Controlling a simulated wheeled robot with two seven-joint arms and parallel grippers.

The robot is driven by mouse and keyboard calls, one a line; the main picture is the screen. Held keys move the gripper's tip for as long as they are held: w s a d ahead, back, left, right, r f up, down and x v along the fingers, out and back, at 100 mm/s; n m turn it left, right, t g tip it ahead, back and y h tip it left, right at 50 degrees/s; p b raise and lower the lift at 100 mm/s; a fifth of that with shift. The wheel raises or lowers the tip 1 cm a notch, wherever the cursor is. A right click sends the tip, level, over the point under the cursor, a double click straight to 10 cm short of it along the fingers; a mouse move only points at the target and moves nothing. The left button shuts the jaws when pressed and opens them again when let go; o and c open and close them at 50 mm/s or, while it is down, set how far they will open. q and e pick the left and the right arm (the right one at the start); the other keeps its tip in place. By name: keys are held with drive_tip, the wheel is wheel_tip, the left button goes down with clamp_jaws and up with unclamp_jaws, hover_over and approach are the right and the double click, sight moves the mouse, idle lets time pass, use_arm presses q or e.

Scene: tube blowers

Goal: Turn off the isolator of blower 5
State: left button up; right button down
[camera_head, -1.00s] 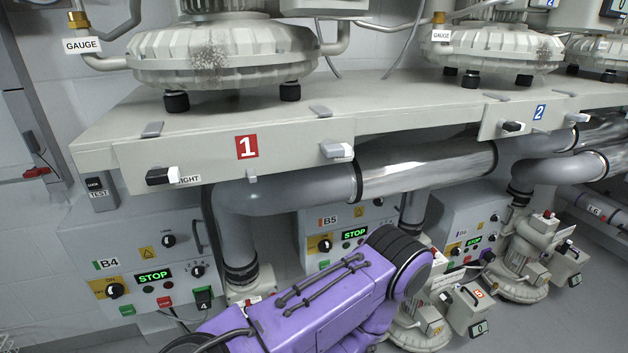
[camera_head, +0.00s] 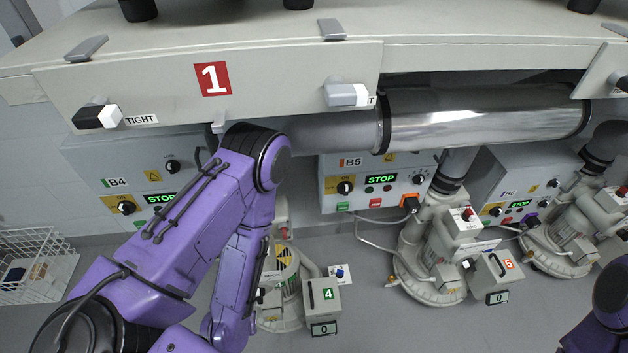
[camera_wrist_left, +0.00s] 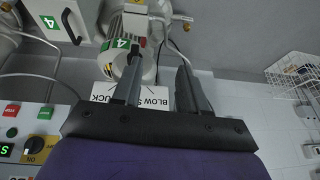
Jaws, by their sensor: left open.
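Blower 5 (camera_head: 427,262) stands on the floor under the bench, with a box (camera_head: 492,277) marked 5 beside it. The grey B5 panel (camera_head: 330,203) has a lit STOP display and, on a yellow plate, a black rotary knob (camera_head: 345,187). My left arm crosses the left half of the head view, and its gripper is hidden there. In the left wrist view my left gripper (camera_wrist_left: 158,88) is open and empty, with its two fingers apart near a white label and blower 4 (camera_wrist_left: 127,57). The B5 knob cannot be made out there. My right gripper is not in view.
The bench front (camera_head: 290,93) overhangs the panels, with a large metal pipe (camera_head: 480,115) below it. The B4 panel (camera_head: 90,165) is partly behind my left arm. A wire basket (camera_head: 35,265) is at far left. Floor between boxes 4 and 5 is clear.

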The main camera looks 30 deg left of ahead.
use_arm(q)
drive_tip(key=w+d+f+t+b, duration=0.2)
drive_tip(key=w+d+f+b, duration=0.1)
drive_tip(key=w+b, duration=0.2)
drive_tip(key=w+d+f+t+h+b, duration=0.1)
drive_tip(key=w+d+f+t+b, duration=0.1)
drive_tip(key=w+b, duration=0.3)
drive_tip(key=w+d+f+t+b, duration=0.2)
drive_tip(key=w+d+f+b, duration=0.3)
drive_tip(key=w, duration=0.5)
drive_tip(key=shift+d, duration=0.1)
drive_tip(key=w+d+r+t+b, duration=0.2)
drive_tip(key=w+d+t+b, duration=0.15)
drive_tip(key=w, duration=0.35)
drive_tip(key=t+y+b, duration=0.2)
drive_tip(key=y+b, duration=0.3)
drive_tip(key=y, duration=0.3)
approach(347, 190)
drive_tip(key=b+x, duration=0.2)
drive_tip(key=x, duration=0.5)
drive_tip(key=shift+w+a, duration=0.45)
drive_tip(key=shift+w, duration=0.15)
